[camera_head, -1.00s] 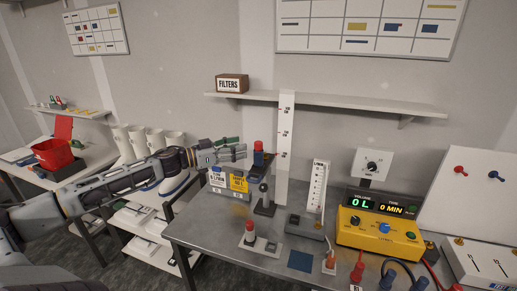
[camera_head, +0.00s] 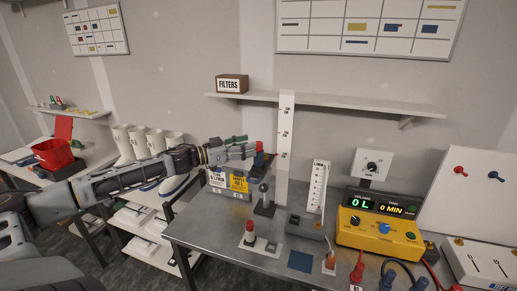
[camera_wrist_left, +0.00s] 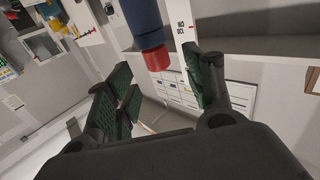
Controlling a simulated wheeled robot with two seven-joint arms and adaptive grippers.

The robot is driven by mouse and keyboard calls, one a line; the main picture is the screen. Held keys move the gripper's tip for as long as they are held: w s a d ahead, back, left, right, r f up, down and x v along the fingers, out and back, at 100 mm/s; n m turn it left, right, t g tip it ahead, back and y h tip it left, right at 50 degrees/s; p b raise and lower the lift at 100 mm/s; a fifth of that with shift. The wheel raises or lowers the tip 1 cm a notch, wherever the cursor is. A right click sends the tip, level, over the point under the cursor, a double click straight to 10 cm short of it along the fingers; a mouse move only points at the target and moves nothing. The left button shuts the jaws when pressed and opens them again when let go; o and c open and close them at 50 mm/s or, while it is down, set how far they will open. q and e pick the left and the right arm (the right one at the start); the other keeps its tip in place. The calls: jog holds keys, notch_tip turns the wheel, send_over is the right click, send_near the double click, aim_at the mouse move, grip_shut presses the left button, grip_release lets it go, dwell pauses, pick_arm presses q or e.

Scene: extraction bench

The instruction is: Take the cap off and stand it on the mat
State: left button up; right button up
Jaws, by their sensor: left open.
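My left gripper (camera_head: 258,150) is open, high over the back left of the bench, beside the top of the stand (camera_head: 264,206). In the left wrist view, a blue body (camera_wrist_left: 142,20) with a red cap (camera_wrist_left: 157,60) on its end shows at the gap between the open fingers (camera_wrist_left: 165,80). The cap seems clear of both fingers. A dark blue square mat (camera_head: 300,261) lies empty near the bench's front edge. My right gripper is out of view.
A small red-topped post (camera_head: 249,231) stands on a white pad left of the mat. A tall white scale (camera_head: 284,140) rises behind the stand. A grey gauge block (camera_head: 307,226), an orange-tipped piece (camera_head: 330,262) and a yellow meter (camera_head: 379,233) stand to the right.

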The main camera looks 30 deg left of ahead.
aim_at(258, 142)
pick_arm(q)
jog(key=shift+w+d, duration=0.1)
jog(key=shift+x, duration=0.9)
jog(key=shift+w+d, duration=0.3)
jog(key=shift+w, duration=0.05)
jog(key=shift+w+d+f+b, duration=0.15)
jog(key=shift+w+d+b, duration=0.4)
jog(key=shift+b, duration=1.4)
jog(key=shift+w+b, duration=0.4)
jog(key=shift+b, duration=1.35)
jog(key=c, duration=0.8)
